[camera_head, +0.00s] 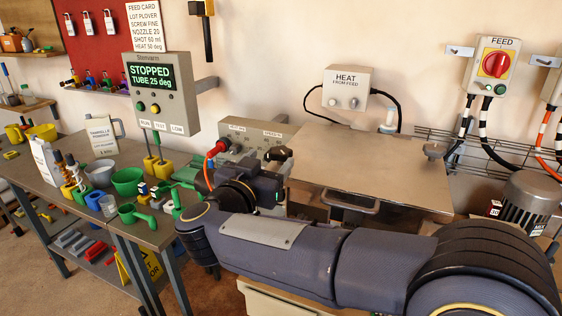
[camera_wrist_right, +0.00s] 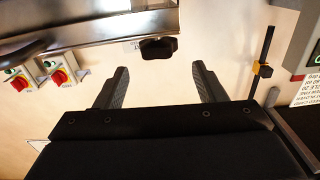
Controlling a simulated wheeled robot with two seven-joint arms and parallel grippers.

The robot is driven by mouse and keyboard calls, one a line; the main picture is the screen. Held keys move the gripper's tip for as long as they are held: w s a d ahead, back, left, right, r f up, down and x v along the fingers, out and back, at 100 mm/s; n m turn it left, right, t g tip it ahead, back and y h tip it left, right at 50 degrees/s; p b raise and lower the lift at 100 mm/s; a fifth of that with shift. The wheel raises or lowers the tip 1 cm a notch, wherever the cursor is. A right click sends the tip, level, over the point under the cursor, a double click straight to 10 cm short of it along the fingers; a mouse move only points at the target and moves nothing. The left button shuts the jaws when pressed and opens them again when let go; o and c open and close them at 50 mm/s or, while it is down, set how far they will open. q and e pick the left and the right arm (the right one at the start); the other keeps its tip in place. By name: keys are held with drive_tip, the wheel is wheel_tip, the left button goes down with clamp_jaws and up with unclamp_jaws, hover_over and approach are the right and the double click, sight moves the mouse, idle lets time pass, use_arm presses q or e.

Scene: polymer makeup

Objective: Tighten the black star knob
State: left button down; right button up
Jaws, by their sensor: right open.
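The black star knob (camera_head: 277,153) sits at the left side of the metal-topped machine in the head view. In the right wrist view the knob (camera_wrist_right: 158,48) is seen below a metal edge, just beyond the fingertips and roughly centred between them. My right gripper (camera_wrist_right: 161,70) is open, with nothing between its two grey fingers. In the head view the right gripper's dark body (camera_head: 258,184) is just in front of and below the knob; its fingers are not clear there. My left gripper is not in view.
The metal machine top (camera_head: 380,165) is to the right of the knob. A beige control box (camera_head: 240,140) and a red-tipped part (camera_head: 217,148) are close on the left. A workbench (camera_head: 75,195) with bowls and tools stands at left. The wall carries a STOPPED display (camera_head: 152,77).

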sight(276, 157)
drive_tip(key=shift+s+a+f+h, duration=0.3)
drive_tip(key=shift+a+f+h, duration=0.1)
drive_tip(key=shift+h, duration=0.1)
drive_tip(key=p+x, duration=0.1)
drive_tip(key=x, duration=0.6)
drive_tip(key=shift+w+d+f, duration=0.1)
drive_tip(key=shift+w+d, duration=0.2)
